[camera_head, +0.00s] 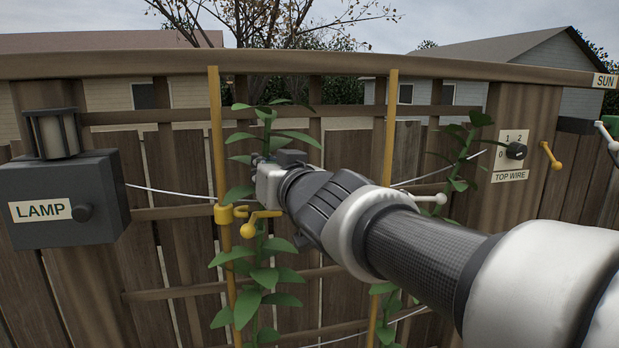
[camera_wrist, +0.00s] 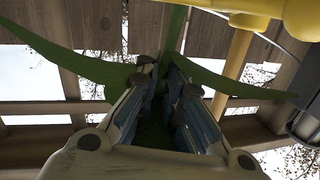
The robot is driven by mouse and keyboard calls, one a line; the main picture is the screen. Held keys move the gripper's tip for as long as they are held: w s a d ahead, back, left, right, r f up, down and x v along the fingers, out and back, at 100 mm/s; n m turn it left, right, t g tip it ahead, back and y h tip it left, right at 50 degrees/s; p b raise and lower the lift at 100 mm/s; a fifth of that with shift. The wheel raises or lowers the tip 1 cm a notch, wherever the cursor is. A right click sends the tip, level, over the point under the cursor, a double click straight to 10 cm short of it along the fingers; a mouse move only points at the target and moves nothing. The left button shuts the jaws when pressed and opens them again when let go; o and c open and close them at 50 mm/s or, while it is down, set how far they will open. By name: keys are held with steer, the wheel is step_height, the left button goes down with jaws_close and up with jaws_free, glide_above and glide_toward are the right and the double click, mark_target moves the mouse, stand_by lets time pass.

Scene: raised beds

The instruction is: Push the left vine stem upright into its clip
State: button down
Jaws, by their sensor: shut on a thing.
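The left vine (camera_head: 266,135) is a green leafy stem, roughly upright, just right of the left yellow post (camera_head: 216,130). My gripper (camera_head: 268,182) is at mid-height of this vine and hides part of the stem. In the wrist view, my gripper's fingers (camera_wrist: 162,95) are closed around the green stem (camera_wrist: 173,32), with long leaves spreading to both sides. A yellow clip (camera_head: 228,213) with a lever (camera_head: 258,222) sits on the post just below my gripper. It also shows in the wrist view (camera_wrist: 235,8). I cannot tell whether the stem is inside the clip.
A second vine (camera_head: 462,155) and yellow post (camera_head: 390,120) stand to the right, partly behind my arm. A lamp box (camera_head: 65,200) is at left. A top-wire dial (camera_head: 515,150) and a yellow lever (camera_head: 550,156) are at right. A wooden fence with trellis stands behind.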

steer(key=shift+s+a, duration=0.1)
steer(key=shift+a, duration=0.15)
steer(key=shift+d, duration=0.5)
steer(key=c, duration=2.2)
jaws_free()
steer(key=shift+w, duration=0.2)
steer(key=o, duration=0.4)
steer(key=shift+s+a, duration=0.15)
steer(key=shift+o, duration=0.6)
steer(key=v, duration=1.2)
